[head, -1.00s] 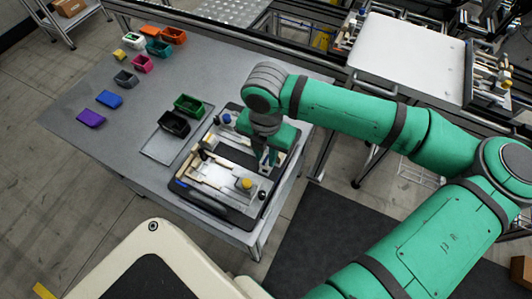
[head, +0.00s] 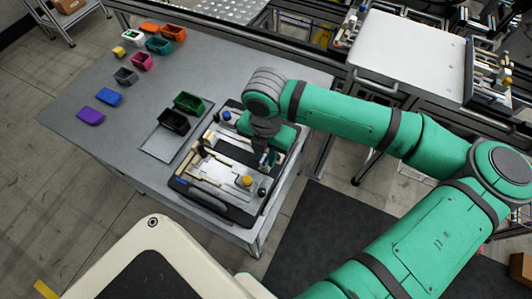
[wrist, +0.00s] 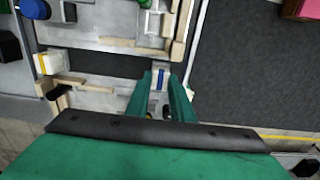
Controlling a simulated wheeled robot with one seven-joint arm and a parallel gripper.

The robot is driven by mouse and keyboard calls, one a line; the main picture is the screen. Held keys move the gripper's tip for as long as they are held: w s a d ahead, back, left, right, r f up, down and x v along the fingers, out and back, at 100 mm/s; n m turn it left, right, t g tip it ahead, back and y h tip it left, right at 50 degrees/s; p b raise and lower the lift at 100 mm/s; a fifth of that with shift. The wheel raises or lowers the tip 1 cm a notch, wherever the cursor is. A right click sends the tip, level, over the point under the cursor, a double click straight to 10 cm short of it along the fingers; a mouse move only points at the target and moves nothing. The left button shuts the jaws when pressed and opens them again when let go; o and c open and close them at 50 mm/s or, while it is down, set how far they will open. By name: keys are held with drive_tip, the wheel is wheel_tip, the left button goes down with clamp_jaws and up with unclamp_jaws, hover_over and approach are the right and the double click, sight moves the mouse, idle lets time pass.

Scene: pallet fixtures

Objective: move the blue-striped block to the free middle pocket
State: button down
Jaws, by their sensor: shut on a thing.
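The blue-striped block (wrist: 160,77) is a small pale piece with a blue stripe, seen in the wrist view between the tips of my gripper (wrist: 162,92). My gripper is shut on it. In the head view my gripper (head: 267,158) is over the right side of the pallet fixture (head: 215,203), and the block cannot be made out there. The fixture is a dark tray with pale plates, rails and dark recesses. In the wrist view a dark recess (wrist: 110,63) lies left of the block. I cannot tell which pocket is the middle one.
A yellow-topped knob (head: 246,181) and a blue knob (head: 226,116) stand up from the fixture. Black (head: 173,121) and green (head: 189,103) bins stand left of it. Several coloured bins are farther back. The table's left front (head: 120,150) is clear.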

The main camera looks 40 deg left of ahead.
drive_tip(key=c, duration=1.5)
unclamp_jaws()
drive_tip(key=shift+o, duration=0.2)
wheel_tip(320, 180, up, 11)
drive_tip(key=shift+w+f, duration=0.1)
drive_tip(key=shift+f, duration=0.05)
